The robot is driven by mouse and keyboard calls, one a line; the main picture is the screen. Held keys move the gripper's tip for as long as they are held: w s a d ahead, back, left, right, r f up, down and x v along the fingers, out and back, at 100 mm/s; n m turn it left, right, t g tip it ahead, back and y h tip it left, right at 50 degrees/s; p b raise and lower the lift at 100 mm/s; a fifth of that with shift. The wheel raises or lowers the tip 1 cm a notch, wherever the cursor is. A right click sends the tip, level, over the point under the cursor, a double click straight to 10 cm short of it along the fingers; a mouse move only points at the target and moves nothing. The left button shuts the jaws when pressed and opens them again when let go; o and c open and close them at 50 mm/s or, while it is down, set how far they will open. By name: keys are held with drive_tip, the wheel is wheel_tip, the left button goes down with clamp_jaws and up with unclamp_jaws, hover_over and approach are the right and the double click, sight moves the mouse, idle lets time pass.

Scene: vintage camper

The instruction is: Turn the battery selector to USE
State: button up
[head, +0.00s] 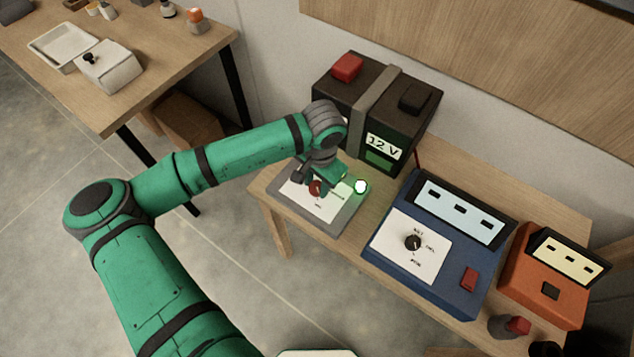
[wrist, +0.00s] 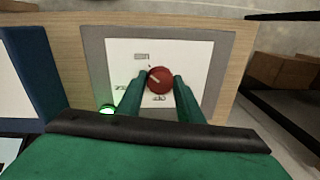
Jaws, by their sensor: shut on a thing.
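The battery selector is a round red knob (wrist: 160,79) on a white plate (wrist: 192,57) with a grey border. In the head view the knob (head: 316,188) is partly hidden under my gripper (head: 318,183). In the wrist view my gripper's green fingers (wrist: 161,82) stand on both sides of the knob and are shut on it. A pale pointer mark on the knob points to the upper left in the wrist view. Small labels surround the knob, too small to read surely. A green lamp (head: 361,187) glows beside the plate; it also shows in the wrist view (wrist: 107,109).
A black 12 V battery box (head: 385,145) stands behind the plate. A blue device (head: 444,243) with a black knob and an orange device (head: 553,276) stand to the right. Another table (head: 150,65) with trays is at the upper left.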

sight(318, 189)
drive_tip(key=shift+m, duration=1)
drive_tip(key=o, duration=1.1)
drive_tip(key=shift+c, duration=0.2)
wheel_tip(318, 189, up, 11)
drive_tip(key=shift+s+d, duration=0.15)
drive_tip(key=shift+s, duration=0.15)
drive_tip(key=shift+f, duration=0.15)
